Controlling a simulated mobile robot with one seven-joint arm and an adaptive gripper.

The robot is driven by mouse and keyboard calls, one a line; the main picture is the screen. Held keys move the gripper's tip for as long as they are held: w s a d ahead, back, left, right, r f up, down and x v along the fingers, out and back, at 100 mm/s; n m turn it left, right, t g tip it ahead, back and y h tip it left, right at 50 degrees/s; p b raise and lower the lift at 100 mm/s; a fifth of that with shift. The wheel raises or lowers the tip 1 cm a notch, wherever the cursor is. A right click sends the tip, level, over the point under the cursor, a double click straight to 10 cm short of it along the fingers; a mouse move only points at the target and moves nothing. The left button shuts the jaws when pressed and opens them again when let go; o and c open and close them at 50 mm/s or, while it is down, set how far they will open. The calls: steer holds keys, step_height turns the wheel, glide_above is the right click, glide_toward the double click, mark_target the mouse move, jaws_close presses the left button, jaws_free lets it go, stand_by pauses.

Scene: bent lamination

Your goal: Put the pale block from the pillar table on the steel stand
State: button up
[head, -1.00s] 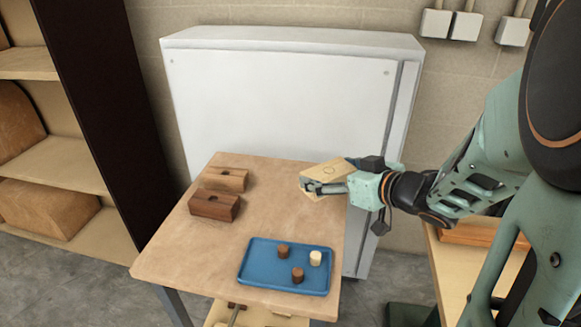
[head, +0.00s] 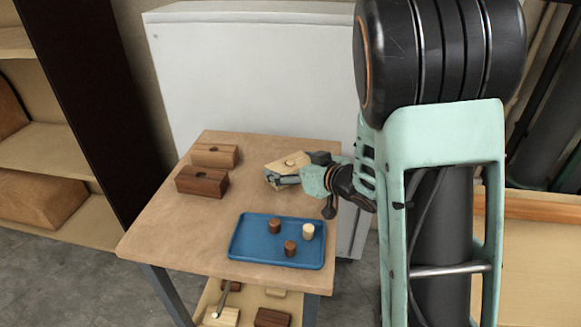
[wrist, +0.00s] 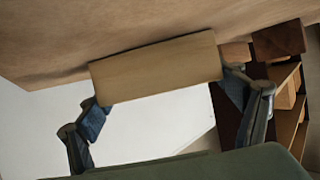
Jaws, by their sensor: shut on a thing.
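The pale block (head: 286,163) has a round hole in its top and is held at the right side of the brown table (head: 190,235). My gripper (head: 283,179) is shut on it. In the wrist view the pale block (wrist: 155,68) spans between the two fingers of my gripper (wrist: 165,90). The tabletop shows behind and above it there. Whether the block touches the tabletop I cannot tell. I see no steel stand in these frames.
A lighter brown block (head: 214,156) and a dark brown block (head: 202,182) sit at the table's left. A blue tray (head: 245,250) with two dark pegs and one pale peg lies at the front right. A white cabinet (head: 250,70) stands behind. Shelves (head: 60,150) are at left.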

steer(key=shift+r, duration=0.15)
steer(key=o, duration=1.2)
steer(key=shift+f, duration=0.2)
steer(key=shift+r, duration=0.1)
steer(key=shift+r, duration=0.25)
steer(key=p+v, duration=0.2)
steer(key=v, duration=1)
steer(key=shift+f, duration=0.2)
